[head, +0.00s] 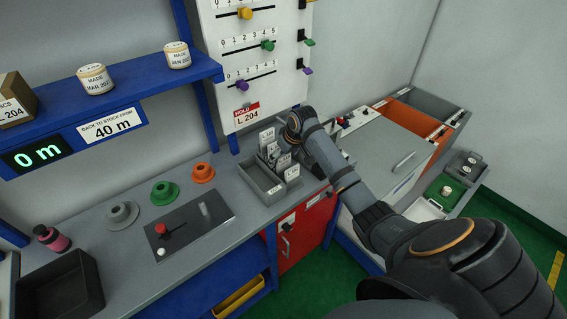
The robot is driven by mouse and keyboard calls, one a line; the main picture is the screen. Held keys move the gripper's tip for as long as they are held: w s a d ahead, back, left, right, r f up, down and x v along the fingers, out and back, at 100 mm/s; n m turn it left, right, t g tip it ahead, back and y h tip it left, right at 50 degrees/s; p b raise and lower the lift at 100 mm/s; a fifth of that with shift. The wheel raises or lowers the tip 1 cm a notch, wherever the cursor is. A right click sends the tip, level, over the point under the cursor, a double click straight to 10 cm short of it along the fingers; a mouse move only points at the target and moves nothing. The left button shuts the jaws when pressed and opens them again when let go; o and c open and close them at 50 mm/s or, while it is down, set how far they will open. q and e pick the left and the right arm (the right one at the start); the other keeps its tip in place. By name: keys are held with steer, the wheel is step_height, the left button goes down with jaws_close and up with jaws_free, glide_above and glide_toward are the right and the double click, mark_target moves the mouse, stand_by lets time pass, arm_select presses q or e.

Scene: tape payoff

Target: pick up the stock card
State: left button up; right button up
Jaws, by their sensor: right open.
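Several white stock cards stand upright in a grey card tray (262,183) on the bench, one of them at the front (291,173) and one at the back (266,136). The print on them is too small to read. My right arm reaches in from the lower right. My right gripper (287,148) is at the cards, pointing down, and is open. Its fingers partly cover the middle cards, and I cannot tell whether they touch one. My left gripper is not in view.
A white board with sliders (252,50) and a red HOLD L 204 tag (247,113) rises behind the tray. Left on the bench are orange, green and grey flanged pieces (202,173), a dark plate with a red-knobbed lever (190,228), a bottle (52,238) and a black bin (60,290).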

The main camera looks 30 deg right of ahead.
steer(key=shift+s, duration=0.1)
steer(key=c, duration=1.2)
steer(key=shift+r, duration=0.1)
steer(key=shift+r, duration=0.2)
step_height(320, 180, up, 2)
steer(key=shift+r+b, duration=0.1)
steer(key=shift+b, duration=0.85)
steer(key=s+d+r+b, duration=0.2)
steer(key=s+d+r, duration=0.1)
steer(key=s+d+r+b, duration=0.3)
steer(key=s+r, duration=0.1)
steer(key=s+d+r+b, duration=0.3)
steer(key=shift+s+r, duration=0.2)
steer(key=shift+s, duration=0.2)
